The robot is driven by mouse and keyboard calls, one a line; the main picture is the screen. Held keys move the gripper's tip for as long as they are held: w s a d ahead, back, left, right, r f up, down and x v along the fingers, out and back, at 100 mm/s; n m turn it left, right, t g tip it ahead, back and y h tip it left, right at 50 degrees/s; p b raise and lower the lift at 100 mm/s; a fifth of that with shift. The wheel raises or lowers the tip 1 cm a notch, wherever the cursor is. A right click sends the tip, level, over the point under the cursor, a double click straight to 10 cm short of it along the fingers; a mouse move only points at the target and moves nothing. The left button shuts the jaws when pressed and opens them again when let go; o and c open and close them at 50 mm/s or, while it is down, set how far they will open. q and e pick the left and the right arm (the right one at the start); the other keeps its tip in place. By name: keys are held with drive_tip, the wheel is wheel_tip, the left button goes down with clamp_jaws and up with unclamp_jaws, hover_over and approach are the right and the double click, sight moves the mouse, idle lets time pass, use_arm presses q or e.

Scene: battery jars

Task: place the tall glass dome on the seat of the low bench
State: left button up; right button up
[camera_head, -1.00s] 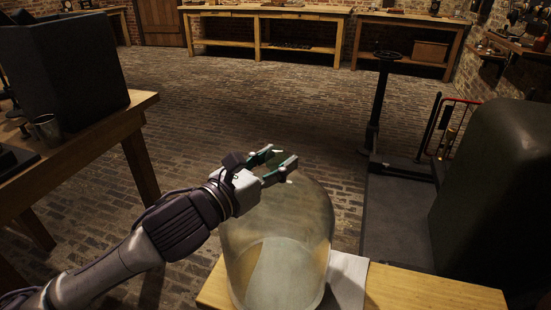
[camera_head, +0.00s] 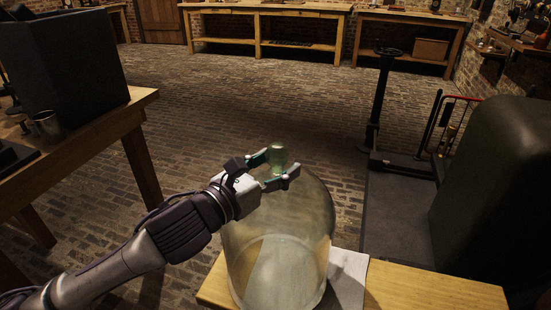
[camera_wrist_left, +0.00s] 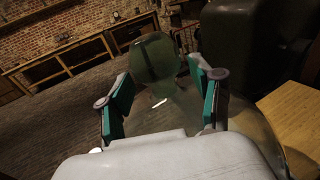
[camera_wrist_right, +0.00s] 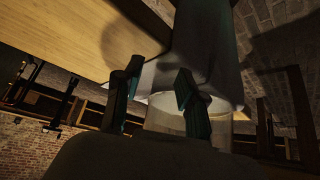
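The tall glass dome (camera_head: 280,245) stands upright on a light wooden top (camera_head: 425,290) at the bottom of the head view, partly over a pale sheet (camera_head: 347,275). Its glass knob (camera_head: 278,158) is between the fingers of my left gripper (camera_head: 278,172). The left wrist view shows the knob (camera_wrist_left: 155,62) between the two parted fingers (camera_wrist_left: 160,100), with gaps beside it. My right gripper is outside the head view. In the right wrist view its fingers (camera_wrist_right: 158,100) are apart, close to the wooden top (camera_wrist_right: 75,35) and clear glass.
A dark rounded bulk (camera_head: 495,190) and a platform scale (camera_head: 400,215) are at right. Brick floor (camera_head: 250,85) between them is open.

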sight(269, 162)
use_arm(q)
drive_tip(key=shift+s+r, duration=0.1)
drive_tip(key=shift+r, duration=0.2)
drive_tip(key=shift+r, duration=0.15)
drive_tip(key=shift+s+a+r+p, duration=0.2)
drive_tip(key=shift+s+a+r, duration=0.05)
drive_tip(key=shift+s+a, duration=0.25)
drive_tip(key=shift+s+a+r+p, duration=0.25)
drive_tip(key=shift+s+a, duration=0.1)
drive_tip(key=shift+s, duration=0.2)
drive_tip(key=p+v, duration=0.2)
drive_tip(key=v, duration=0.7)
drive_tip(key=shift+p, duration=0.4)
use_arm(e)
drive_tip(key=s+g, duration=0.1)
drive_tip(key=s+d+g, duration=0.1)
drive_tip(key=s, duration=0.1)
drive_tip(key=s+g, duration=0.1)
drive_tip(key=s, duration=0.1)
drive_tip(key=shift+s+d+f+g+h, duration=0.25)
drive_tip(key=shift+d+f+g+h, duration=0.05)
drive_tip(key=shift+d+f+h, duration=0.1)
use_arm(q)
drive_tip(key=shift+a+f, duration=0.1)
